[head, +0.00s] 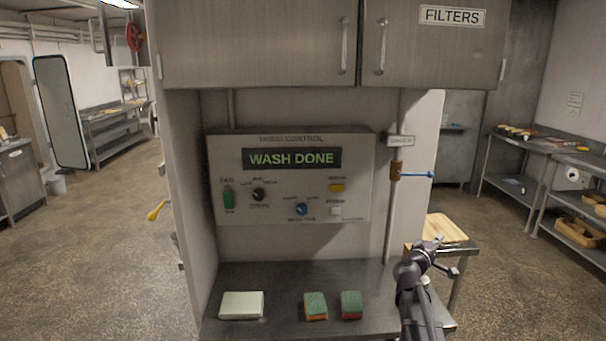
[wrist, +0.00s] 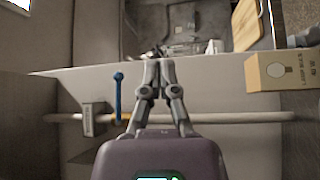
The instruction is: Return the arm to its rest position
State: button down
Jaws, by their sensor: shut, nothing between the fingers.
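My gripper (head: 440,243) is at the lower right of the head view, in front of the right end of the steel counter. In the wrist view my gripper (wrist: 158,58) has its two fingers together at the tips, with nothing held. My arm rises from the bottom edge of the head view. The hood control panel (head: 364,190) is left of the gripper and apart from it; its display reads "WASH DONE".
A pipe with a blue-handled valve (head: 418,174) runs down right of the panel. Two green-topped sponges (head: 315,307) and a pale block (head: 242,305) lie on the counter (head: 280,282). A wooden board (head: 447,228) is behind the gripper. Cabinets (head: 255,45) hang above.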

jog(key=s+a+f+m+g+y, duration=0.3)
jog(key=s+a+f+m+g, duration=0.1)
jog(key=s+f, duration=0.3)
jog(key=s+a+f+m+g+y, duration=0.3)
jog(key=s+a+f+g, duration=0.1)
jog(key=s+f, duration=0.35)
jog(key=s+a+f+g+y, duration=0.2)
jog(key=s+a+f+y, duration=0.1)
jog(key=s+a, duration=0.3)
jog(key=s+a+f+g+y, duration=0.2)
jog(key=s+a+y, duration=0.3)
jog(key=a, duration=0.5)
jog(key=shift+s+f+g, duration=0.4)
jog(key=shift+s+f, duration=0.1)
jog(key=shift+f, duration=0.05)
jog(key=shift+w+a, duration=0.1)
